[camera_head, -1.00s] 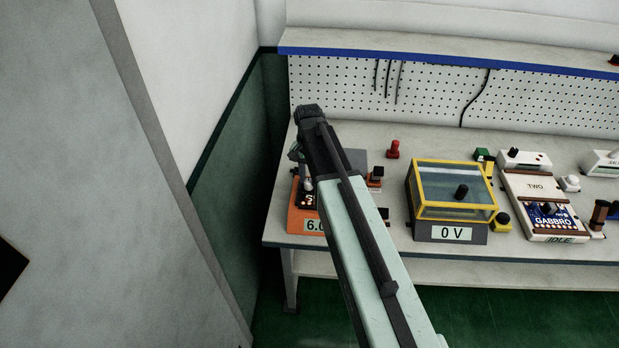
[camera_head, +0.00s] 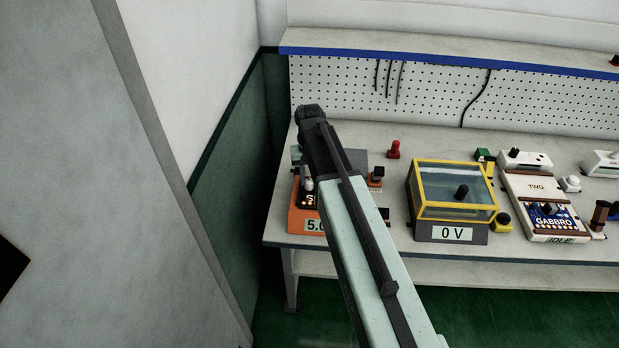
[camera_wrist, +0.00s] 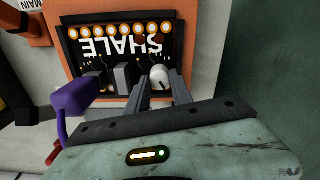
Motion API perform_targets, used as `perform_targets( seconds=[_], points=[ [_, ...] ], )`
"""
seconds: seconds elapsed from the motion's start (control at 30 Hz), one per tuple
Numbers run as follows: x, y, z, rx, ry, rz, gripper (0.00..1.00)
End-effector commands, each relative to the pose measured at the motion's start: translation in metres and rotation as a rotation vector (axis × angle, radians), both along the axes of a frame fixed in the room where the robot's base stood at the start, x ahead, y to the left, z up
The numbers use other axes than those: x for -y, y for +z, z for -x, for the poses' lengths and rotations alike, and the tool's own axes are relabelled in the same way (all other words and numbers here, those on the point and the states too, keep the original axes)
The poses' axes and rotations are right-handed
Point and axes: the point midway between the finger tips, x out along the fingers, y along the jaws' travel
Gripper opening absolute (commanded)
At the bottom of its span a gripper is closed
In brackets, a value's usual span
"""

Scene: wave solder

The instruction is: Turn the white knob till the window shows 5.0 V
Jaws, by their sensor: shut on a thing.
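The white knob (camera_wrist: 160,72) stands on the black SHALE panel (camera_wrist: 94,62) in the wrist view. My gripper (camera_wrist: 161,85) is shut on it, one finger on each side. In the head view my arm reaches over the orange unit (camera_head: 296,222) at the left end of the bench and hides much of it. The unit's window (camera_head: 314,225) reads "5.0"; my arm covers whatever stands to the right of those figures.
A grey knob (camera_wrist: 122,76) and a purple lever (camera_wrist: 82,98) are close left of my gripper in the wrist view. On the bench, a yellow-framed box (camera_head: 424,209) showing 0 V and a GABBRO unit (camera_head: 553,222) showing IDLE stand to the right. A red knob (camera_head: 394,149) stands behind.

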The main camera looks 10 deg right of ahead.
Motion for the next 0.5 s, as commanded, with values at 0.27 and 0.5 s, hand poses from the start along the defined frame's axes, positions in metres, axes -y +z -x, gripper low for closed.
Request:
perform_targets(
  seconds=[0.27, 0.5],
  points=[
    [0.0004, 0.0, 0.0, 0.0, 0.003, 0.0, 0.0],
    [0.0005, 0.0, 0.0001, 0.0, 0.002, 0.0, 0.37]
  ],
)
